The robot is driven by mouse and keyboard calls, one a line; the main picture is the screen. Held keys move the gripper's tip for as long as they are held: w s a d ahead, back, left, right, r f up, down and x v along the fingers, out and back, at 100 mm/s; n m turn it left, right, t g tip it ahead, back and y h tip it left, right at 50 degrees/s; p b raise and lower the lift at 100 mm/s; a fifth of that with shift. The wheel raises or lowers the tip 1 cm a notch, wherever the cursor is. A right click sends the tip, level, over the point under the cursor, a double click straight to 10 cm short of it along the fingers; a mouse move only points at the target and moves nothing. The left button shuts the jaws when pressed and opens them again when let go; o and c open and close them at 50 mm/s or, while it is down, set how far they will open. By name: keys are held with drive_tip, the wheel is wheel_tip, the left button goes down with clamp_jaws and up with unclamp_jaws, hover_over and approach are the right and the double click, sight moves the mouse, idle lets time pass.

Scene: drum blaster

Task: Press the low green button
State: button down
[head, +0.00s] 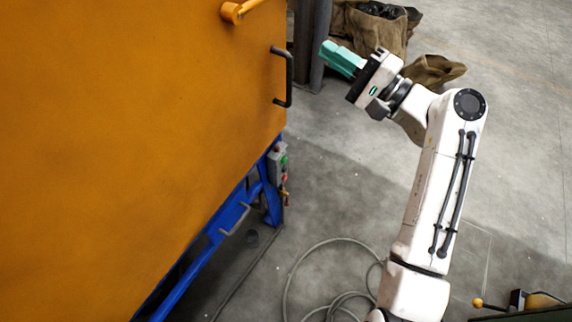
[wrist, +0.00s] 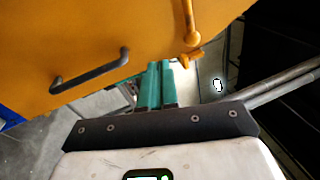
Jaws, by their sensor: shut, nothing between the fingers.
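A small grey control box (head: 274,166) is on the blue frame at the lower right corner of the orange machine in the head view. A green button (head: 284,160) shows on its side, with reddish spots above and below it; the buttons are too small to make out well. My gripper (head: 328,50) is above and to the right of the box, well apart from it, with its teal fingers pointing up and left. In the wrist view the fingers (wrist: 160,66) lie together, shut and empty. The control box cannot be made out in the wrist view.
The orange door (head: 130,120) has a dark handle (head: 288,78) between my gripper and the box in the head view. A yellow lever (head: 236,11) sticks out at the top. Brown sacks (head: 432,73) stand behind my arm. A hose (head: 330,245) lies on the floor.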

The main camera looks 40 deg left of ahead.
sight(285, 160)
wheel_tip(285, 160, down, 43)
drive_tip(key=w+d+m+t+h+b, duration=0.1)
drive_tip(key=m+t+h+b, duration=0.4)
drive_tip(key=m+t+b, duration=0.8)
drive_tip(key=d+m+b, duration=0.1)
drive_tip(key=m+b, duration=0.1)
drive_tip(key=b, duration=0.2)
drive_tip(key=shift+f, duration=0.2)
drive_tip(key=shift+w+a, duration=0.1)
drive_tip(key=shift+a, duration=0.1)
drive_tip(key=s+a+b, duration=0.1)
drive_tip(key=a+b, duration=0.1)
drive_tip(key=a, duration=0.6)
drive_tip(key=shift+s+a, duration=0.25)
drive_tip(key=shift+s, duration=0.1)
drive_tip(key=shift+s+a, duration=0.1)
drive_tip(key=shift+a, duration=0.25)
